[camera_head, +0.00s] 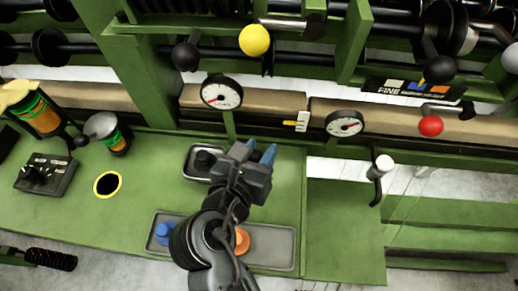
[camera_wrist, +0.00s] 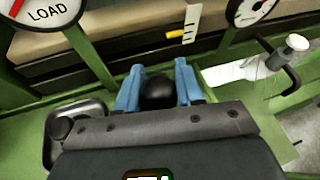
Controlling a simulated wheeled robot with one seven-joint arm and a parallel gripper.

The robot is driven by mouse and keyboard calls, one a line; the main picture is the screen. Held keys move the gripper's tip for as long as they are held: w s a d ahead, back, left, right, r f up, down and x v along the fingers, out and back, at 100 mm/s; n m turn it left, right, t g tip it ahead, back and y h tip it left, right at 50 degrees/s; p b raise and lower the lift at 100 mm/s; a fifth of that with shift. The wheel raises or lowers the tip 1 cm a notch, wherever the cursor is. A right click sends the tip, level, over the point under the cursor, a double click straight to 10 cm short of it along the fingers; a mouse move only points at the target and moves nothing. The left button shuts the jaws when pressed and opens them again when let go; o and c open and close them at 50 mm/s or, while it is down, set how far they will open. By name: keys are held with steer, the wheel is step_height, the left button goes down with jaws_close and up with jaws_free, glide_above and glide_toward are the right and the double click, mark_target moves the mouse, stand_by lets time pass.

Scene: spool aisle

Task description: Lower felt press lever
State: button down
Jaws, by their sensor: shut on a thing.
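My gripper (camera_head: 268,155) is over the green bench, below and between two round dials. In the wrist view its blue fingertips (camera_wrist: 158,88) are closed around a black ball knob (camera_wrist: 158,93), with one finger on each side. The knob's stem is hidden behind my gripper, and in the head view the knob cannot be made out. No label naming the felt press lever is readable. A small white scale with a yellow pointer (camera_head: 297,122) is on the beam beyond my gripper; it also shows in the wrist view (camera_wrist: 184,30).
The left dial (camera_head: 221,93) reads LOAD in the wrist view. A right dial (camera_head: 345,124) and a white-topped crank (camera_head: 382,170) stand to the right. Yellow (camera_head: 254,40), black (camera_head: 185,56) and red (camera_head: 430,126) ball knobs are behind. A grey tray (camera_head: 285,266) lies in front.

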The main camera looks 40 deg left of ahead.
steer(key=t+b, duration=0.1)
steer(key=b, duration=0.1)
steer(key=s+d+f+t+b, duration=0.1)
steer(key=b, duration=0.1)
steer(key=s+m+t+y+b, duration=0.1)
steer(key=b, duration=0.1)
steer(key=shift+s+d+f+t+b, duration=0.15)
steer(key=shift+d+f+t+b, duration=0.15)
steer(key=shift+f+t, duration=0.1)
steer(key=c, duration=0.8)
jaws_free()
steer(key=shift+r, duration=0.1)
steer(key=shift+o, duration=0.2)
steer(key=shift+s, duration=0.1)
steer(key=v, duration=0.7)
steer(key=shift+s, duration=0.3)
